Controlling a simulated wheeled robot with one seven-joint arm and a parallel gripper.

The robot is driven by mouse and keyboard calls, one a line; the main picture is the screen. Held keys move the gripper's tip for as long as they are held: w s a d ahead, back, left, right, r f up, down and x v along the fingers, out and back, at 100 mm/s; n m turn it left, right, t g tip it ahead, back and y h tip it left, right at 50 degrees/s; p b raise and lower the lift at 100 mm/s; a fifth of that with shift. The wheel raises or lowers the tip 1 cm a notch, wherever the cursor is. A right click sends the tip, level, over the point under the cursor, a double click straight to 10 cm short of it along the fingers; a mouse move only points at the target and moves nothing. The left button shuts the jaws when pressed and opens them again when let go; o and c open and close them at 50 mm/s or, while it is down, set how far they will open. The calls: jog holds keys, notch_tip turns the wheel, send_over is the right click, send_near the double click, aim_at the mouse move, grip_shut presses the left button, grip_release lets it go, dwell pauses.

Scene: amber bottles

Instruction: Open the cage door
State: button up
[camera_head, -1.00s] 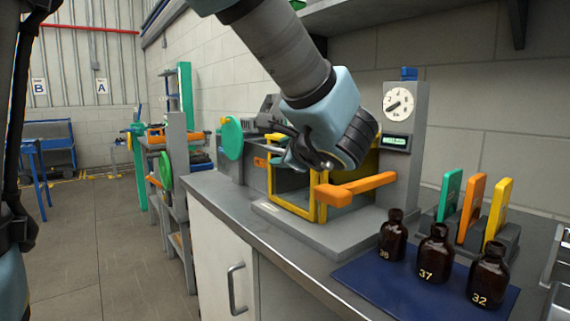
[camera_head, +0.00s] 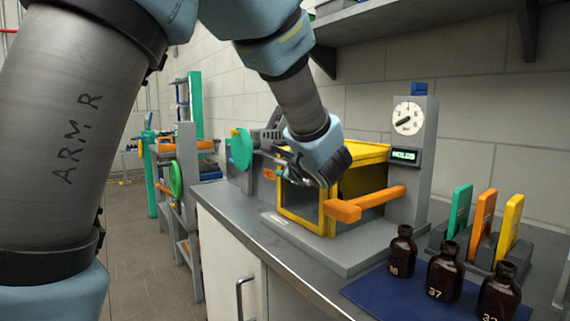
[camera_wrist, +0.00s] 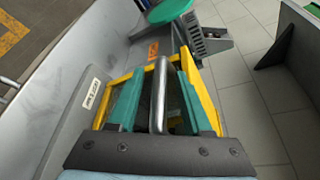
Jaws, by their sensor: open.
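The cage (camera_head: 371,152) is a yellow-framed box with dark see-through sides, standing on a grey base on the bench. Its yellow-framed front (camera_head: 300,211) faces the bench's front edge; I cannot tell whether the door is fully shut. My gripper (camera_head: 286,164) is at the upper front of the cage, its fingers partly hidden by my wrist in the head view. In the wrist view my gripper (camera_wrist: 159,82) has its teal fingers apart, with a grey bar handle (camera_wrist: 160,104) between them. I cannot tell whether either finger touches it.
An orange lever (camera_head: 365,204) juts out at the cage's front right. A post with a dial (camera_head: 408,117) stands behind it. Amber bottles (camera_head: 445,272) stand on a blue mat (camera_head: 375,295) at the right, before a rack of coloured plates (camera_head: 482,225). A green disc (camera_head: 241,149) is left of the cage.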

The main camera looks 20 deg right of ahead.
grip_shut()
dwell(0.3)
dwell(1.1)
